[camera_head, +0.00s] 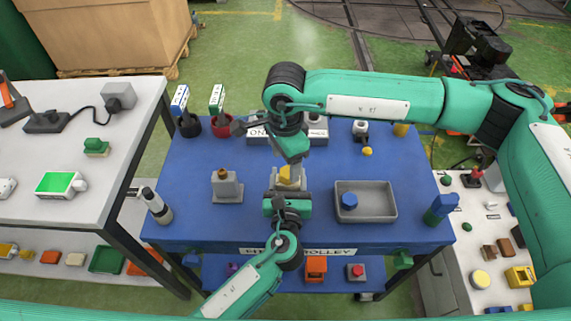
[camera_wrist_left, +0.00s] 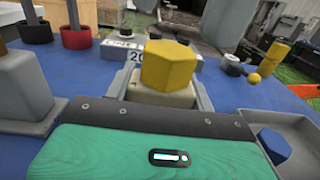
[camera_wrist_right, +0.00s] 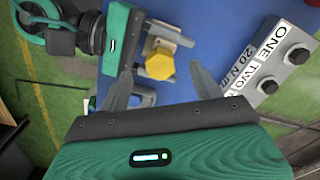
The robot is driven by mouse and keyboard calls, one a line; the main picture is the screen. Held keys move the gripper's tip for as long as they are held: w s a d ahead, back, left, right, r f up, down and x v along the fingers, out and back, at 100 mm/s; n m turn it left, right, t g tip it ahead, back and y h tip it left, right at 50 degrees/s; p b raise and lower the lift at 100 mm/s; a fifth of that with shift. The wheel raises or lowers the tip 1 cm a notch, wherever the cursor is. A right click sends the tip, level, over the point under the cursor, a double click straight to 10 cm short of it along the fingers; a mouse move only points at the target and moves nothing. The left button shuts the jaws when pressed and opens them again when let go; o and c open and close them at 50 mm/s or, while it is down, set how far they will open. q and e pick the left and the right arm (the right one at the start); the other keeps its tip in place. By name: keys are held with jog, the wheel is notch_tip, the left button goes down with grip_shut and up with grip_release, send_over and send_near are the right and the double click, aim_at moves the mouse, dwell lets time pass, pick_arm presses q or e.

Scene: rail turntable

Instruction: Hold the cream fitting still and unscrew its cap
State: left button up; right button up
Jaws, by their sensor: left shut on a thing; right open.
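The cream fitting (camera_wrist_left: 160,100) stands near the middle of the blue trolley, with a yellow hexagonal cap (camera_wrist_left: 170,66) on top. The cap also shows in the right wrist view (camera_wrist_right: 160,65) and in the head view (camera_head: 291,174). My left gripper (camera_head: 286,192) is shut on the cream fitting from the near side. My right gripper (camera_wrist_right: 163,82) is open. In the right wrist view its two fingers point toward the cap, one on each side of it, apart from it.
A grey tray (camera_head: 384,217) holding a blue piece (camera_head: 349,201) stands right of the fitting. A grey block with an orange-brown top (camera_head: 226,188) stands left. Behind are a labelled box with knobs (camera_wrist_right: 275,65), a red cup (camera_head: 221,127) and a small yellow ball (camera_head: 367,151).

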aim_at(288, 169)
dwell(0.3)
jog(key=m, duration=0.6)
jog(key=shift+w, duration=0.15)
jog(key=m, duration=0.6)
jog(key=shift+w, duration=0.15)
jog(key=m, duration=0.6)
jog(key=shift+w+d, duration=0.15)
jog(key=m, duration=0.6)
jog(key=shift+d, duration=0.15)
jog(key=shift+f, duration=1.95)
